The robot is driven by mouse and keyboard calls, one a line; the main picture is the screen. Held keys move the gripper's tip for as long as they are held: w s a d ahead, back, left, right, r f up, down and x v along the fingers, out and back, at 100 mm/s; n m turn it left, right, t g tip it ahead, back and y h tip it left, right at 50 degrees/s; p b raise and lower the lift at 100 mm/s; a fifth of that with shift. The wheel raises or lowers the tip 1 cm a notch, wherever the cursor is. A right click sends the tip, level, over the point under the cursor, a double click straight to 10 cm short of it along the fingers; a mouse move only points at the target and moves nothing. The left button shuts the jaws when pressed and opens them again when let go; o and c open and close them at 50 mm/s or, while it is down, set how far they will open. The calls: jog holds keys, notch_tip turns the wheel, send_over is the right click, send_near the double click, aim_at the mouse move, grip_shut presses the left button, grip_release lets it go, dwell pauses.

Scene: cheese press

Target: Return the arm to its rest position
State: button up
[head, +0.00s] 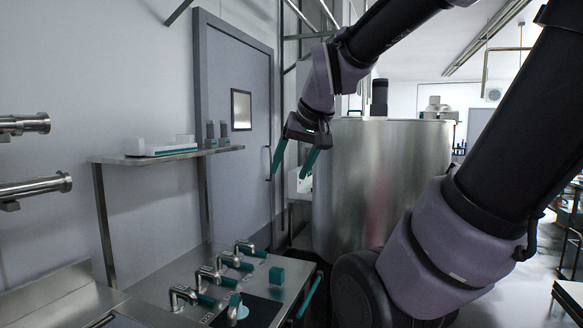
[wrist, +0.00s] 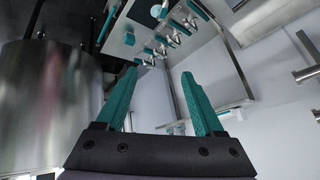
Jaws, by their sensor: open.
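My gripper (head: 293,160) hangs from my raised arm in the middle of the head view, its two teal fingers apart and pointing down. It holds nothing. In the wrist view my gripper (wrist: 163,95) also shows open, with empty space between the fingers. It is in the air above and behind the steel counter (head: 240,262), left of the large steel vat (head: 385,180), and touches nothing that I can see. My upper arm and elbow cover the right side of the head view.
The counter carries several taps with teal handles (head: 205,278) and a teal block (head: 277,276). A wall shelf (head: 170,156) holds a white tray-like item and two grey bottles (head: 217,133). A grey door (head: 240,100) stands behind. Steel pipes (head: 35,186) stick out at the left.

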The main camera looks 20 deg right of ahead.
jog(key=shift+m+y, duration=0.4)
jog(key=shift+m, duration=0.3)
jog(key=s, duration=0.1)
jog(key=s+a, duration=0.1)
jog(key=s, duration=0.2)
jog(key=shift+s+a+r, duration=0.1)
jog(key=shift+a+r, duration=0.15)
jog(key=shift+a, duration=0.15)
